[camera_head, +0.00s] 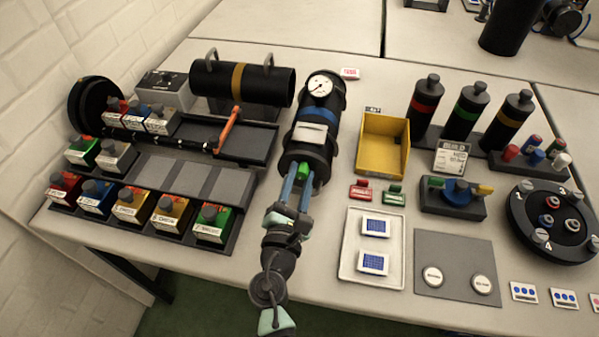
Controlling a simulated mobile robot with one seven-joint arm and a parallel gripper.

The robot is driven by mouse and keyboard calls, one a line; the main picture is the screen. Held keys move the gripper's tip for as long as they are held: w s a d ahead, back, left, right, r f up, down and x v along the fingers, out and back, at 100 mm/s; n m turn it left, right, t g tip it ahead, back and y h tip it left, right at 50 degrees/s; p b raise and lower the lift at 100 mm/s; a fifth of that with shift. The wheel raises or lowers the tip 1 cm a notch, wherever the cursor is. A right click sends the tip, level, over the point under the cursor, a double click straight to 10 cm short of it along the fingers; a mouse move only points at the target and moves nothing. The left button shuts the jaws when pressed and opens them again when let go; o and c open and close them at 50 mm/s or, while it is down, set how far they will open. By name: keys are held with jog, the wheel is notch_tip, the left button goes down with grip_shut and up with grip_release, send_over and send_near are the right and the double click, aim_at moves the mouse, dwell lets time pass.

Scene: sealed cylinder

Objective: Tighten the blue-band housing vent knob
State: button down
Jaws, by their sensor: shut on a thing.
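The blue-band housing (318,116) is a black cylinder lying on the table in the head view, with a blue band, a pale label and a white dial gauge (320,86) at its far end. A green knob (305,170) sits at its near end; I take it as the vent knob. My gripper (303,180) reaches it from the front of the table. Its two blue-grey fingers are shut on the green knob, one on each side. The fingers hide part of the knob, and its turn angle cannot be read.
Left of the housing are racks of coloured blocks (128,206) and a yellow-band cylinder (240,88). Right are a yellow bin (382,143), red and green tags (361,191), a white tray (346,274) and a round black fixture (520,232).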

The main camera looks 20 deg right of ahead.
jog(key=shift+n+p, duration=0.5)
jog(key=shift+n, duration=1.1)
jog(key=c, duration=0.6)
grip_release()
jog(key=v, duration=1.3)
